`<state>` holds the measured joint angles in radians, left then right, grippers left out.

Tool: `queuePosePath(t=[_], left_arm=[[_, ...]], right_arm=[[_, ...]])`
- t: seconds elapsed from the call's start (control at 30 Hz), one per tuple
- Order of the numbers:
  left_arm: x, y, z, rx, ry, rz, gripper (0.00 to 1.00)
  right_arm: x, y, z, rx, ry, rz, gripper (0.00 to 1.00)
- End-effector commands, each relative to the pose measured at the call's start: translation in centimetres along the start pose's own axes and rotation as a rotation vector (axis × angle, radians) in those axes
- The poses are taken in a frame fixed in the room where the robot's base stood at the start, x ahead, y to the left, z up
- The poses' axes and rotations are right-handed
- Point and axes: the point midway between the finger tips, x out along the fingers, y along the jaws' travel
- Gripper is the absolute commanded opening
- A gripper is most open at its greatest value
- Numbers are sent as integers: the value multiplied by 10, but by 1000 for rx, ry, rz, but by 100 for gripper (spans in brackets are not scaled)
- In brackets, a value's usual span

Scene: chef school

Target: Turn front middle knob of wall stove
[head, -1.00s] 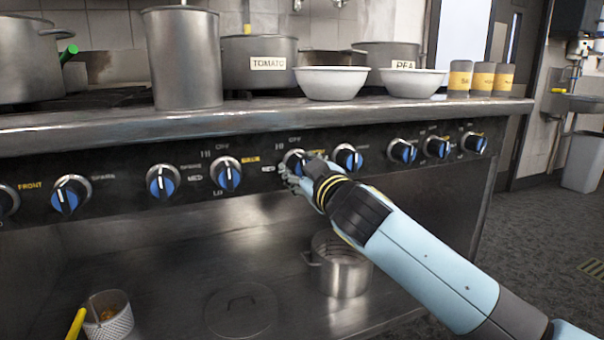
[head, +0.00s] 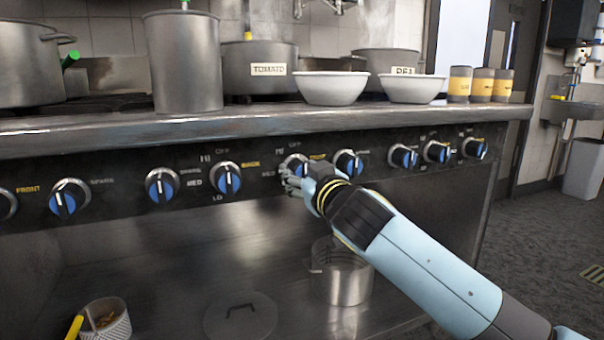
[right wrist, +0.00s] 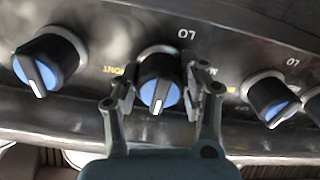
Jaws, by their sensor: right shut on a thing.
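The stove front carries a row of blue-faced knobs on a dark panel (head: 118,180). One knob near the middle (head: 293,165) is partly covered by my right gripper (head: 290,184). In the right wrist view this knob (right wrist: 158,88) sits between the two fingers of my right gripper (right wrist: 160,98), one finger on each side, and the gripper is shut on it. The knob's white pointer line shows between the fingers. My left gripper is not in view.
Other knobs sit close on both sides, at left (head: 228,180) and right (head: 347,163). Above is the steel counter edge (head: 120,135) with pots and white bowls (head: 332,88). Below, a steel pot (head: 343,280) stands on the lower shelf.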

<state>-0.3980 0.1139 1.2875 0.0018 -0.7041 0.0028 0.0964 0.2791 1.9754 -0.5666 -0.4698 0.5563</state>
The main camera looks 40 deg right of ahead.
Motion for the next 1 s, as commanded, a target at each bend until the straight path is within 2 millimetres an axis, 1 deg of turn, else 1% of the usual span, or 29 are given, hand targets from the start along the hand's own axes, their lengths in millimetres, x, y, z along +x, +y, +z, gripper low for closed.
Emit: queuePosePath(t=[0.03,0.2,0.47,0.57,0.67,0.9,1.0], left_arm=[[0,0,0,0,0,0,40],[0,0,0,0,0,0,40],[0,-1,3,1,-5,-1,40],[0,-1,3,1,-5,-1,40],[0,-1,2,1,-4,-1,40],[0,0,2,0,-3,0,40],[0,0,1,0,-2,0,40]], right_arm=[[-1,0,4,2,-8,0,46],[0,0,2,1,-5,0,67],[-1,0,1,0,-2,0,67],[-8,0,2,0,-4,-1,67],[-24,0,2,0,-4,-2,67],[-79,-1,2,1,-6,-2,67],[-98,-1,2,1,-5,-1,67]])
